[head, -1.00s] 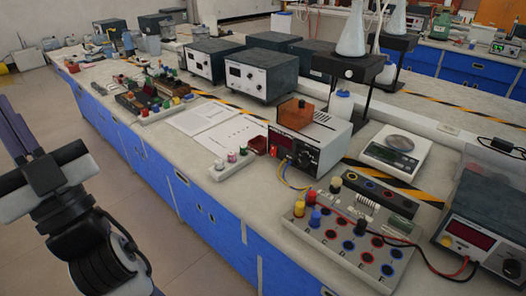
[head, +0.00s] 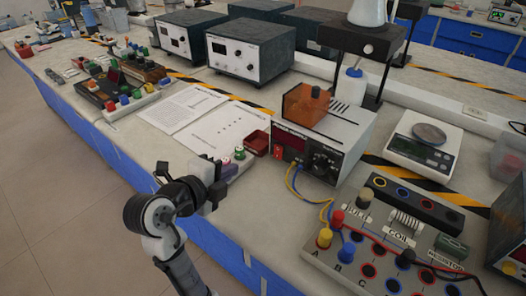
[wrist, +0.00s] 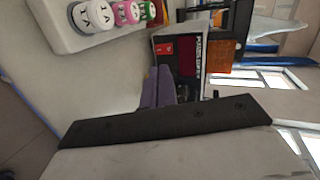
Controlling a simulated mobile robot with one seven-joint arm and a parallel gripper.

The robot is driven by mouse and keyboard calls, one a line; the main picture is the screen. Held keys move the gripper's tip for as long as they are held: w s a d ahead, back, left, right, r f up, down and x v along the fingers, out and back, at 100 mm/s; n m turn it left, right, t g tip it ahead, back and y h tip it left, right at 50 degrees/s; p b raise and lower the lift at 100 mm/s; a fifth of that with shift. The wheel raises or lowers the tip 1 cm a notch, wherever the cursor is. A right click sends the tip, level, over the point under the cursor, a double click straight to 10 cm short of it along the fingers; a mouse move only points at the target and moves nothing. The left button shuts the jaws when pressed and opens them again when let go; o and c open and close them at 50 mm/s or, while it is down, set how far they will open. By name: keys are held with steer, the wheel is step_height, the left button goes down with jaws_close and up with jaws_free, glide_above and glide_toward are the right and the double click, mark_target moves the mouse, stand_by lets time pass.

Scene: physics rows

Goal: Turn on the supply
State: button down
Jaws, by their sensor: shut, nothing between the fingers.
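The supply (head: 345,128) is a light grey box with a dark front, standing on the bench right of centre in the head view. Its front carries a small red switch (head: 277,153), a dark red display (head: 290,142) and a black knob. In the wrist view the supply (wrist: 203,38) shows turned sideways, with the red switch (wrist: 163,48) just beyond the fingers. My gripper (head: 228,170) is over the bench's front edge, left of the supply. In the wrist view its purple-grey fingers (wrist: 158,74) are shut and empty. They appear apart from the switch.
A white terminal strip (head: 240,157) with coloured posts lies close beside my gripper. A circuit board (head: 350,250) stands at the front right.

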mark_target(277, 158)
steer(key=shift+d+f+m+g+h, duration=0.4)
steer(key=shift+d+f+m+g, duration=0.15)
steer(key=shift+f+m+g, duration=0.3)
steer(key=shift+s+d, duration=0.1)
steer(key=p+x, duration=0.1)
steer(key=x, duration=0.3)
steer(key=r+p+x, duration=0.1)
steer(key=x, duration=0.4)
steer(key=p+x, duration=0.1)
steer(key=x, duration=0.3)
steer(key=shift+w+d, duration=0.3)
steer(key=shift+w, duration=0.25)
steer(key=shift+f, duration=0.15)
